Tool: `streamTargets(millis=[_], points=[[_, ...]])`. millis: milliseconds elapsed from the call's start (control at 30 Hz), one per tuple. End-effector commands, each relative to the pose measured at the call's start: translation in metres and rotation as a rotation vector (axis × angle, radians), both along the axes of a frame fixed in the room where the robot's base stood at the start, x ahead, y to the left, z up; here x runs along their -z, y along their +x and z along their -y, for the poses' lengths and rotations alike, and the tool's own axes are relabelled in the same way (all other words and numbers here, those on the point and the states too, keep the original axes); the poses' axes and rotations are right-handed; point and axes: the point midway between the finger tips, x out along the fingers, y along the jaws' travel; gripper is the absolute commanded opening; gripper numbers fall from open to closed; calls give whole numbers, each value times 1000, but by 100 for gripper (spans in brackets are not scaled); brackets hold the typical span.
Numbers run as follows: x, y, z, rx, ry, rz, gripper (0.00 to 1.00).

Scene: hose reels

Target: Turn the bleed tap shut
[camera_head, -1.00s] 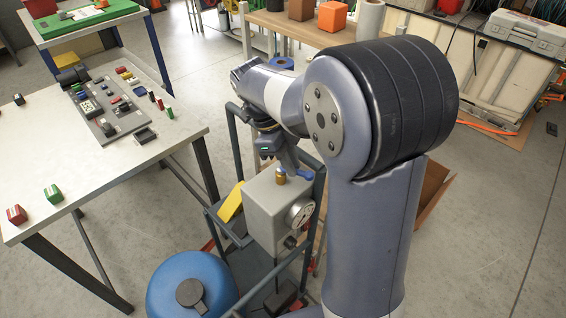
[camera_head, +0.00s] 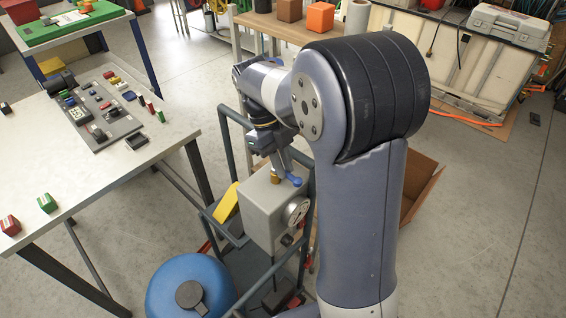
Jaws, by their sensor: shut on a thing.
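The bleed tap is a small brass fitting (camera_head: 275,179) with a blue lever (camera_head: 294,181), on top of a grey box (camera_head: 262,213). The box has a round dial (camera_head: 297,211) on its right face. My gripper (camera_head: 284,171) reaches down over the box top from the left and is shut on the blue lever. My fingers partly hide the lever and the tap body, so the lever's exact angle is hard to tell.
The box sits in a dark metal cart (camera_head: 232,237). A yellow piece (camera_head: 227,203) is beside it, and a blue tank (camera_head: 190,285) stands in front. A white table (camera_head: 95,187) with small parts is at left. A cardboard box (camera_head: 424,188) is at right.

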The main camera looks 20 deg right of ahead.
Motion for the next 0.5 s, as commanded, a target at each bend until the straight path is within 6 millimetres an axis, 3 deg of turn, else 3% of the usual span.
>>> streamTargets(millis=[200, 233, 500], points=[[-1, 1, -1, 1, 2, 4, 0], [-1, 1, -1, 1, 2, 4, 14], [0, 0, 0, 0, 1, 2, 35]])
